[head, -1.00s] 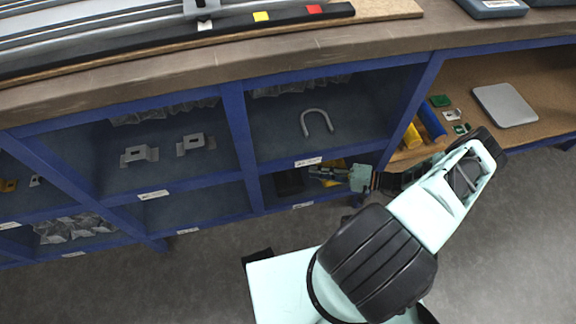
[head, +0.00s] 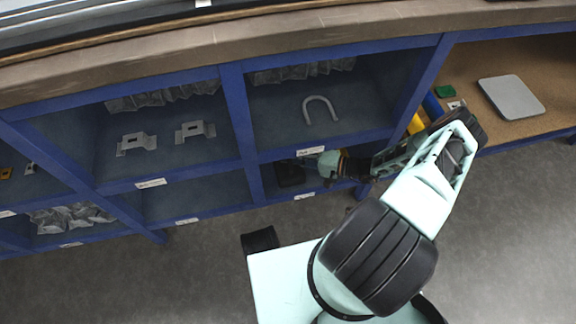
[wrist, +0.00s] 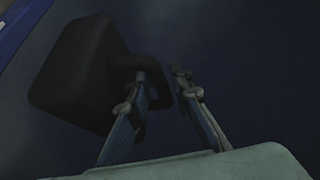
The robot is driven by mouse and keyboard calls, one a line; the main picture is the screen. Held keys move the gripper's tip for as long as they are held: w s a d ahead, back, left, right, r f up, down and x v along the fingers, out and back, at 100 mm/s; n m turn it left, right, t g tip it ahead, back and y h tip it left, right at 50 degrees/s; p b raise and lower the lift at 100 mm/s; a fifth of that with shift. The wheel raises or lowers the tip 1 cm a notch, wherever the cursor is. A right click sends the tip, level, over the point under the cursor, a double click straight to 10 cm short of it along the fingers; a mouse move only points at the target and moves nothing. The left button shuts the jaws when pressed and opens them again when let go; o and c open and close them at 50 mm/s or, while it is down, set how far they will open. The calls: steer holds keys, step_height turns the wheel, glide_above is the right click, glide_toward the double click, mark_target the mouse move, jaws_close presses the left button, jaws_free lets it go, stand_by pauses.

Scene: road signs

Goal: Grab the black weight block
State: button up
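The black weight block (head: 290,174) sits in the lower right cubby of the blue shelf in the head view. In the wrist view the block (wrist: 80,75) fills the upper left, with a rounded handle (wrist: 158,70) on its right side. My gripper (wrist: 160,78) is open, with a narrow gap between its fingers. The left fingertip overlaps the handle's opening, and the handle's outer part shows between the fingers. Contact cannot be told in the dark view. In the head view my gripper (head: 308,162) is inside the cubby, right beside the block.
The cubby's blue divider (head: 254,184) stands left of the block. A grey U-shaped piece (head: 320,108) lies in the cubby above. Metal brackets (head: 195,131) lie in the upper middle cubby. A yellow item (head: 416,124) is near my arm at right.

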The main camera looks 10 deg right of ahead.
jaws_close()
stand_by(0.3)
steer(key=shift+w+r, duration=0.1)
steer(key=shift+r, duration=0.2)
